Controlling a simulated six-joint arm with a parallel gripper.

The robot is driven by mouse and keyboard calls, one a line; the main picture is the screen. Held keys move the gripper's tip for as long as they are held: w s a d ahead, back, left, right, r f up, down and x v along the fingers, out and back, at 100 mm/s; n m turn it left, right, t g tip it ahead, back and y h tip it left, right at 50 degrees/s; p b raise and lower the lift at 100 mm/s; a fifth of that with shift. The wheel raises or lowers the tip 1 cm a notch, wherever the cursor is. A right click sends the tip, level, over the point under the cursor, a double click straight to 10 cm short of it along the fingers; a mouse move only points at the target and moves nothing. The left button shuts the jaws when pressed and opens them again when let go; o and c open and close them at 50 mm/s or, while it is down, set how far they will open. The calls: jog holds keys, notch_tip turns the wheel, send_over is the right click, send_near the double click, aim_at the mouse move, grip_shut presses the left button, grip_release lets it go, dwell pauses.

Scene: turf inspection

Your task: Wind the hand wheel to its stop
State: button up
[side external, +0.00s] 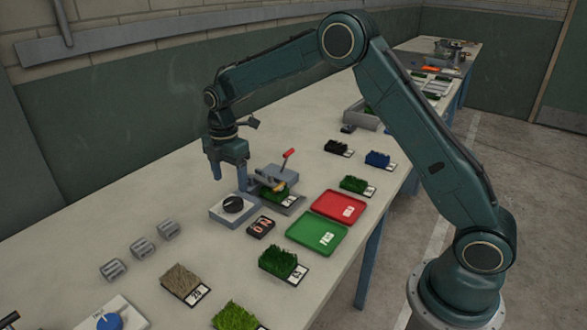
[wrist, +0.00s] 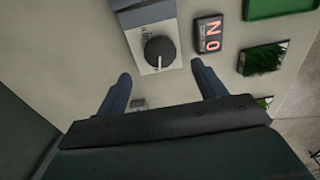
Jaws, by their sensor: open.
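A black round knob (side external: 233,204), the likeliest hand wheel, sits on a pale grey block (side external: 218,213) on the bench. In the wrist view the knob (wrist: 159,50) has a white pointer line toward the bottom of the picture, and faint marks lie on the plate beside it. My gripper (side external: 228,184) is open and empty, fingers pointing down, above and slightly behind the knob. In the wrist view the fingertips (wrist: 161,72) stand apart on either side of the knob's line, just short of it. No contact shows.
A grey fixture with a red-handled lever (side external: 288,154) stands close behind the block. A small display (side external: 261,226) with red characters is beside it. Green (side external: 317,236) and red (side external: 338,207) trays lie to the right.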

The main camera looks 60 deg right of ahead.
aim_at(233, 202)
jog(key=shift+f, duration=3.4)
jog(key=c, duration=1)
